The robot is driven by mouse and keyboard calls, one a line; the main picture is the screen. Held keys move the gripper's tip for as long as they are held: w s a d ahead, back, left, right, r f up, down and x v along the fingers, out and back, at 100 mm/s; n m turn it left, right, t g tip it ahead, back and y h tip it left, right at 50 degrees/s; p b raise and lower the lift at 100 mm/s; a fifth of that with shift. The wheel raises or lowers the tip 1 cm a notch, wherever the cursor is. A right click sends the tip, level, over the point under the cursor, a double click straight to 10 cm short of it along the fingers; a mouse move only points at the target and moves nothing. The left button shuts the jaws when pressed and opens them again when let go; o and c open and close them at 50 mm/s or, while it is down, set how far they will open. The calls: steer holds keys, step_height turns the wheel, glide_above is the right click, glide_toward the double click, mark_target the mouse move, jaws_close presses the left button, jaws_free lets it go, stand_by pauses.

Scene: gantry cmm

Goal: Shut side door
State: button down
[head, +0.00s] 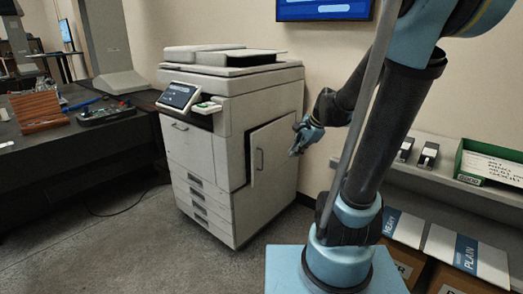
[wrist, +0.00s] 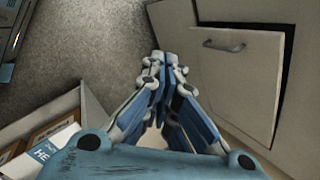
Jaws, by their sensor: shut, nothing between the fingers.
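The copier's side door (head: 272,148) is a pale panel with a vertical handle (head: 259,159). It stands slightly ajar, with a dark gap along its handle-side edge. In the wrist view the door (wrist: 236,82) fills the right side, its handle (wrist: 224,45) near the top and a dark gap along its edges. My gripper (head: 294,152) is shut and empty, by the door's right part in the head view. In the wrist view the fingertips (wrist: 164,60) are together, left of the door panel. I cannot tell whether they touch it.
The copier (head: 205,145) stands on grey floor (head: 150,245) against the wall. A dark table (head: 75,145) with small equipment is at left. At right are a shelf (head: 450,183) with a green box (head: 490,163) and cartons (head: 465,255) below. Floor in front of the copier is clear.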

steer(key=w+a+f+m+t+y, duration=0.1)
steer(key=w+a+m, duration=0.1)
steer(key=w+m, duration=0.4)
steer(key=w+a+f+m+y, duration=0.1)
steer(key=w+a+m+y, duration=0.2)
steer(key=w, duration=0.6)
steer(key=shift+m+h, duration=0.5)
steer(key=shift+m, duration=0.4)
steer(key=x, duration=0.4)
steer(key=w+a+r+x, duration=0.1)
steer(key=x, duration=0.3)
steer(key=r+x, duration=0.1)
steer(key=x, duration=0.4)
steer(key=shift+w+a, duration=0.25)
steer(key=shift+w, duration=0.1)
